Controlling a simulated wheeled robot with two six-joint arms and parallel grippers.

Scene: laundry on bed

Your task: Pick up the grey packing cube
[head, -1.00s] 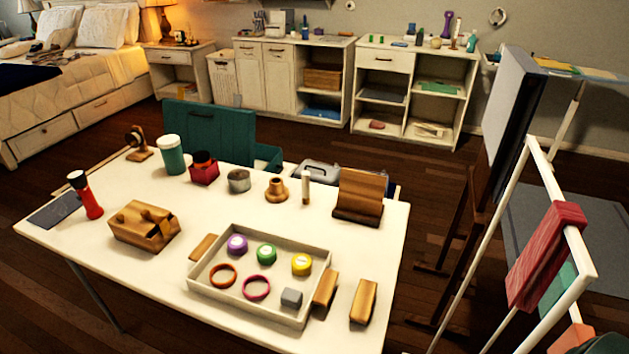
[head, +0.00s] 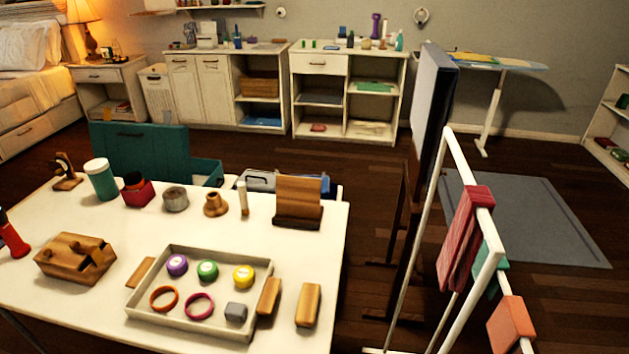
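No clearly recognisable grey packing cube shows. A small grey block (head: 236,312) sits in the front right corner of a shallow tray (head: 140,313) on the white table. A flat dark grey item (head: 319,97) lies on a middle shelf of the white open unit by the back wall. I cannot tell whether either is the packing cube. Neither of my grippers is in view.
The white table (head: 325,240) with several small objects fills the front left. A drying rack (head: 452,150) with hanging cloths and a tall dark panel (head: 433,110) stand at the right. A grey mat (head: 530,220) lies on open floor beyond.

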